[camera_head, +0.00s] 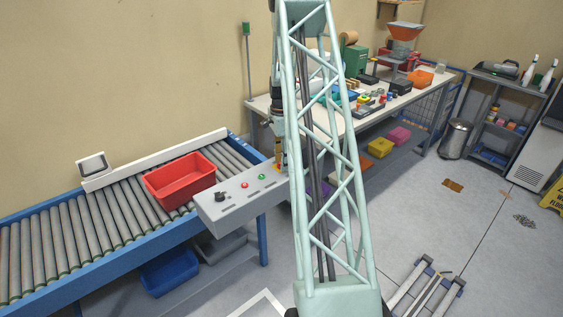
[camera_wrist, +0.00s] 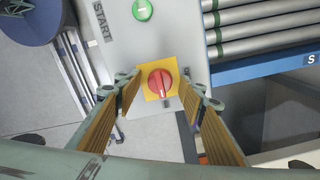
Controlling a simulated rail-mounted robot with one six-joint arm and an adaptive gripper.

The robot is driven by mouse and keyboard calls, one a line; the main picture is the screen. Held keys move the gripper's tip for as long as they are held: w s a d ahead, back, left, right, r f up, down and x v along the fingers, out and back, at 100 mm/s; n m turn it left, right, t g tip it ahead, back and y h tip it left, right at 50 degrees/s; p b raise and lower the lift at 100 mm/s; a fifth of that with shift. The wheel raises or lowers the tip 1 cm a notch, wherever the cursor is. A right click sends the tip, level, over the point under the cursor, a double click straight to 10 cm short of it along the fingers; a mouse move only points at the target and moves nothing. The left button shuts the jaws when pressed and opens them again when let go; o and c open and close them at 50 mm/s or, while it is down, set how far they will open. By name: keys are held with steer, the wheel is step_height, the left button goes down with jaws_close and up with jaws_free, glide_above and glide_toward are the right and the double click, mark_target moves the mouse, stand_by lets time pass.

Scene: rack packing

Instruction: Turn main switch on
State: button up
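The main switch (camera_wrist: 160,83) is a red rotary knob on a yellow plate, on the grey control box (camera_head: 235,203), which also shows in the wrist view (camera_wrist: 150,42). The knob's ridge looks roughly up-down in the wrist view. My gripper (camera_wrist: 163,86) is open, with its two fingers on either side of the knob and gaps between them and it. Whether the fingertips are level with the knob or above it I cannot tell. In the head view my gripper (camera_head: 280,160) is at the box's right end, partly behind my column, and the knob cannot be made out.
The box also carries a green button (camera_wrist: 143,10) beside the word START, plus a red button (camera_head: 244,185) and a black knob (camera_head: 219,196). A roller conveyor (camera_head: 100,215) with a red bin (camera_head: 180,190) lies alongside. A cluttered workbench (camera_head: 255,103) stands behind.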

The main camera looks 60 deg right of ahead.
step_height(320, 180, up, 12)
stand_by(0.8)
stand_by(0.6)
steer(key=w+a+r+n, duration=0.2)
steer(key=a+r+n, duration=0.1)
steer(key=a+r, duration=0.6)
steer(key=w+a+r+n, duration=0.2)
steer(key=a+r+n, duration=0.1)
steer(key=a+r, duration=0.55)
steer(key=s+a+r+n+t, duration=0.1)
steer(key=s+a+r+n, duration=0.2)
steer(key=a, duration=0.7)
steer(key=s+a+r+n+t, duration=0.15)
steer(key=a+r, duration=0.25)
steer(key=a, duration=0.5)
steer(key=s+a+r+n+b, duration=0.1)
steer(key=s+a+r+n, duration=0.25)
steer(key=s+a, duration=0.35)
steer(key=s+a+r+n, duration=0.2)
steer(key=s+a+n, duration=0.2)
steer(key=a, duration=0.6)
steer(key=s+a+f+n, duration=0.1)
steer(key=s+a+n, duration=0.2)
steer(key=s+a, duration=0.2)
steer(key=s+a+n+t, duration=0.1)
steer(key=s+a+n, duration=0.3)
steer(key=s, duration=0.8)
steer(key=shift+s+a+f, duration=0.2)
steer(key=shift+a+f, duration=0.2)
steer(key=shift+a, duration=0.25)
